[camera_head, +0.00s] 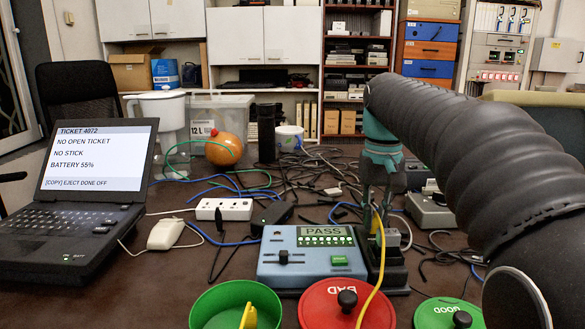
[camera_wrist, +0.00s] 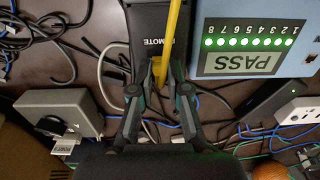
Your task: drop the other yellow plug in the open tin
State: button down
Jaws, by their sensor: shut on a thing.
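My gripper (camera_head: 375,212) is upright at the black remote unit (camera_head: 393,268), just right of the blue tester (camera_head: 312,262). Its fingers (camera_wrist: 158,72) are shut on the yellow plug, which they mostly hide. The plug's yellow cable (camera_head: 376,270) runs down toward the front; it also shows in the wrist view (camera_wrist: 173,30). Whether the plug sits in the remote's socket I cannot tell. The open green tin (camera_head: 204,312) stands at the front, left of centre, with a yellow plug (camera_head: 248,316) in it.
The tester reads PASS with its green lights lit. A red BAD lid (camera_head: 320,312) and a green GOOD lid (camera_head: 432,312) are at the front, right of the open tin. A laptop (camera_head: 85,190) and mouse (camera_head: 165,234) are at left. Loose cables cover the table behind.

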jog(key=shift+r, duration=0.3)
jog(key=shift+r+p, duration=0.95)
jog(key=shift+p, duration=0.3)
jog(key=shift+r+p, duration=0.3)
jog(key=shift+r, duration=0.7)
